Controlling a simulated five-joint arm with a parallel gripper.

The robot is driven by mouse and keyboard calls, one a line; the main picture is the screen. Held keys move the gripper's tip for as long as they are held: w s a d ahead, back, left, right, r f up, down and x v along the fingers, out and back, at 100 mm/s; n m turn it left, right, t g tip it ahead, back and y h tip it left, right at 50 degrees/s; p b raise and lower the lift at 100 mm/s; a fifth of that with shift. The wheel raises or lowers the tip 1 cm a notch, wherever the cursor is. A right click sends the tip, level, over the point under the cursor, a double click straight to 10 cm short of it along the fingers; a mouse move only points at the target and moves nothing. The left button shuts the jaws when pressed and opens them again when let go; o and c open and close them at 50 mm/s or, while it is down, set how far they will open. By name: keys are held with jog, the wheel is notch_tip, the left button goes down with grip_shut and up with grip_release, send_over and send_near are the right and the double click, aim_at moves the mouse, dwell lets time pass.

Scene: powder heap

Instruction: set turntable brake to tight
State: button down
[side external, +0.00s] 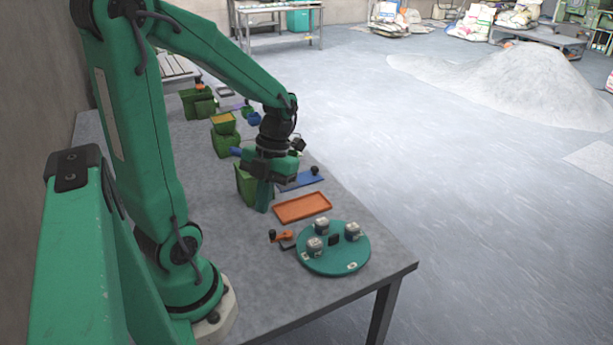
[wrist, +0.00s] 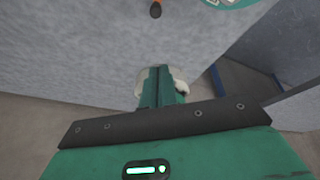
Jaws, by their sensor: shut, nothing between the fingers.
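The turntable (side external: 342,257) is a round teal disc near the table's front right corner, carrying several small grey-white pieces and a dark block. Its edge also shows at the top of the wrist view (wrist: 226,3). The brake looks like the orange lever (side external: 284,236) with a dark knob, at the disc's left edge. An orange and dark knob, probably the same lever, shows at the top of the wrist view (wrist: 156,9). My gripper (side external: 263,205) points down, shut and empty, behind and left of the lever and apart from it. Its closed fingers (wrist: 158,87) fill the wrist view's middle.
An orange tray (side external: 303,208) lies between my gripper and the turntable. A blue plate with a black knob (side external: 303,180) lies behind it. Green containers (side external: 227,143) stand farther back along the grey table (side external: 240,255). The table's right edge drops to open floor.

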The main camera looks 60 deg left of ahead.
jog(key=x, duration=0.9)
jog(key=shift+d+f, duration=0.2)
jog(key=shift+d, duration=0.15)
jog(key=shift+w+a+f, duration=0.1)
jog(key=shift+w+f, duration=0.05)
jog(key=shift+f, duration=0.05)
jog(key=shift+w+a, duration=0.55)
jog(key=shift+w, duration=0.2)
jog(key=shift+w+a, duration=0.5)
jog(key=shift+w, duration=0.2)
jog(key=shift+a, duration=0.15)
jog(key=shift+a, duration=0.55)
jog(key=shift+d+r, duration=0.1)
jog(key=shift+d, duration=0.05)
jog(key=shift+w+d, duration=0.15)
jog(key=shift+d, duration=0.5)
